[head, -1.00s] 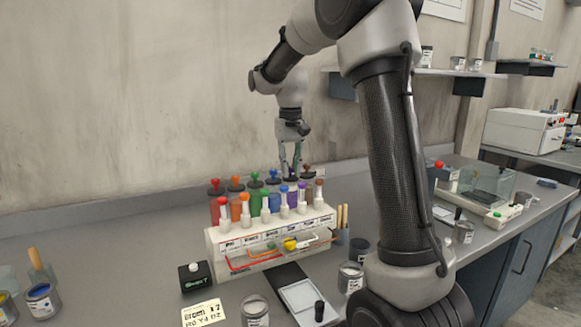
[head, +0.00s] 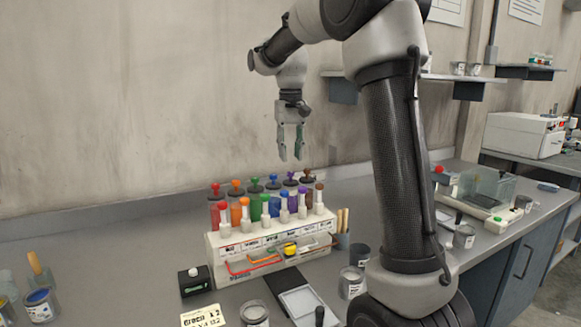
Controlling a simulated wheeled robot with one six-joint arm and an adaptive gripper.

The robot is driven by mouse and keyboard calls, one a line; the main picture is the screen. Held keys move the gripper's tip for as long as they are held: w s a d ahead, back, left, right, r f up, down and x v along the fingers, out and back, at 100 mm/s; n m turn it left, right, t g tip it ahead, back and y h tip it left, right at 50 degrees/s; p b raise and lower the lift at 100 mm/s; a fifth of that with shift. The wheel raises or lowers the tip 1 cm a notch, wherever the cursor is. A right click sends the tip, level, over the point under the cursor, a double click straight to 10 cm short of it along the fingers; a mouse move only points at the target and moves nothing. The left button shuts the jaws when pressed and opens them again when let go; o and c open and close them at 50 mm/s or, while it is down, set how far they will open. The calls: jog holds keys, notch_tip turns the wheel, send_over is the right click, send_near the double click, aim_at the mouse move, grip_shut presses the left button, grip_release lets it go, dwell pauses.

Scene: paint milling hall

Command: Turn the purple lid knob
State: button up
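The purple lid knob (head: 290,175) stands in the back row of coloured knobs on dark lids, behind the rack, between the blue knob (head: 272,179) and the brown knob (head: 307,174). My gripper (head: 290,156) hangs fingers down in the air above the row, near the purple knob in the picture. Its fingers are apart, with wall visible between them and nothing held. The fingertips do not touch the knobs. The turn angle of the purple knob is too small to read.
Red (head: 215,188), orange (head: 235,185) and green (head: 255,182) knobs are to the left. Cans and a black box (head: 196,283) stand in front. The left bench is mostly clear.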

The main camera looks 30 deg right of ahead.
aim_at(291, 172)
notch_tip(291, 172, up, 6)
dwell(0.4)
jog(key=f+m, duration=0.3)
jog(key=shift+s, duration=0.3)
jog(key=m, duration=0.2)
jog(key=shift+w+f+m, duration=0.2)
jog(key=shift+f+m, duration=0.1)
jog(key=shift+f, duration=0.4)
notch_tip(291, 172, down, 7)
jog(key=shift+f, duration=0.1)
